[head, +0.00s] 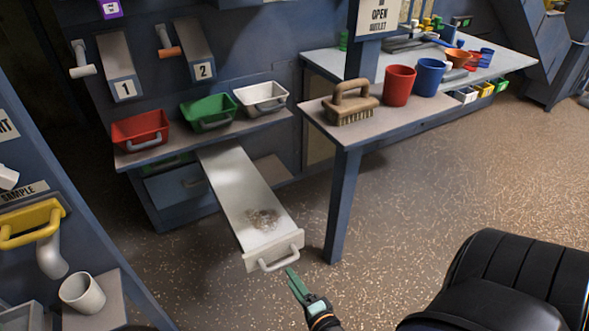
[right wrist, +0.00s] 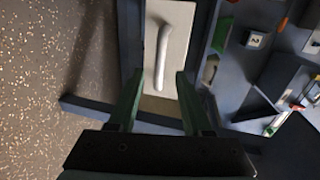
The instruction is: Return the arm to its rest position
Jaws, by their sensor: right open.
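My right gripper (head: 292,275) is at the bottom centre of the head view, just in front of the pulled-out drawer (head: 232,178) and near its handle (head: 272,260). In the right wrist view, its two green fingers stand apart (right wrist: 158,82), with the handle (right wrist: 161,55) seen ahead between them. Nothing is held in the fingers. The gripper looks apart from the handle, but the exact gap is hard to tell. My left gripper is not in view.
A small brownish pile (head: 263,219) lies in the drawer. Red (head: 140,131), green (head: 208,112) and white (head: 261,97) bins stand on the shelf behind. A bench leg (head: 343,205) stands right of the drawer. A brush (head: 350,103) and cups (head: 399,86) sit above. Speckled floor is open at right.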

